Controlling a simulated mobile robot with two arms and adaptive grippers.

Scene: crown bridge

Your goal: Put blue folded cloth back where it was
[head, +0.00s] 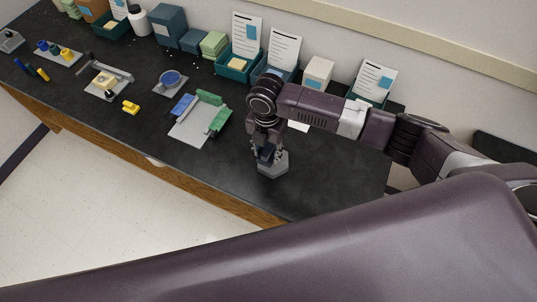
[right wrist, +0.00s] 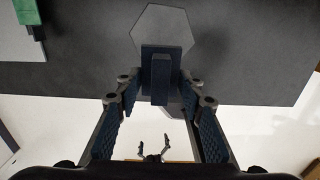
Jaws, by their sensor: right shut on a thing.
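My right gripper (head: 267,148) points down over the front right part of the dark bench. It is shut on a dark blue, block-like thing, which appears to be the blue folded cloth (right wrist: 161,62). In the right wrist view the cloth shows between the fingertips, with a narrower raised strip along its middle. It overlaps a grey hexagonal plate (right wrist: 162,24), which also shows below the gripper in the head view (head: 274,170). I cannot tell whether cloth and plate touch.
A grey plate with green and blue blocks (head: 195,127) lies left of the gripper. A blue round dish (head: 171,77) is farther left. Boxes and trays with white cards (head: 284,47) line the back. The bench's front edge (head: 215,192) is close. Bare bench lies right of the hexagonal plate.

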